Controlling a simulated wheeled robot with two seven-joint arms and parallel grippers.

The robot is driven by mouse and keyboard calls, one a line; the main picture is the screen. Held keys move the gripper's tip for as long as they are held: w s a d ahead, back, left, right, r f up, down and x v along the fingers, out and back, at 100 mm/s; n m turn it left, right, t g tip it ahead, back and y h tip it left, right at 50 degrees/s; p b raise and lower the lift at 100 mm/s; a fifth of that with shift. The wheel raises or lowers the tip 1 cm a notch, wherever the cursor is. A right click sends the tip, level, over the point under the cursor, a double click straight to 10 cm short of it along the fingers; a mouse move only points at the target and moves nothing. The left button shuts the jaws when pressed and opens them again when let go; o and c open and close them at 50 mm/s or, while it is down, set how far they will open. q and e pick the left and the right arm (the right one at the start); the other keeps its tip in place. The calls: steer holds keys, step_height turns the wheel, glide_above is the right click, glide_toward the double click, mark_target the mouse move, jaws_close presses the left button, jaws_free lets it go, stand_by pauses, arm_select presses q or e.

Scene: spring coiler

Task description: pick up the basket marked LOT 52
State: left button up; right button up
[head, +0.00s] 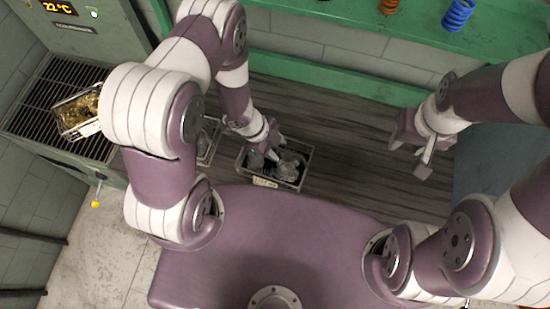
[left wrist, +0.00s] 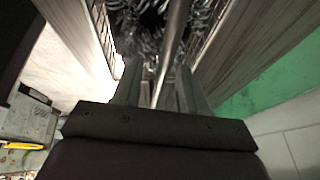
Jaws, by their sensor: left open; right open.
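A wire basket (head: 303,180) of grey metal springs stands on the dark wooden bench, with a pale label on its near side. The label is too small to read. A second basket (head: 205,158) stands just left of it, mostly hidden by my left arm. A third basket (head: 72,103) of gold-coloured pieces sits at the far left. None of their lot marks can be read. My right gripper (head: 424,160) is open and empty, over the bench at the right.
A green shelf (head: 350,30) behind the bench holds a blue spring (head: 457,15) and an orange one (head: 389,6). The bench (head: 350,150) between my grippers is clear.

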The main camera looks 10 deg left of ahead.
arm_select(q)
steer(key=shift+a+f, duration=0.1)
steer(key=shift+f, duration=0.05)
stand_by(0.3)
jaws_close()
stand_by(1.2)
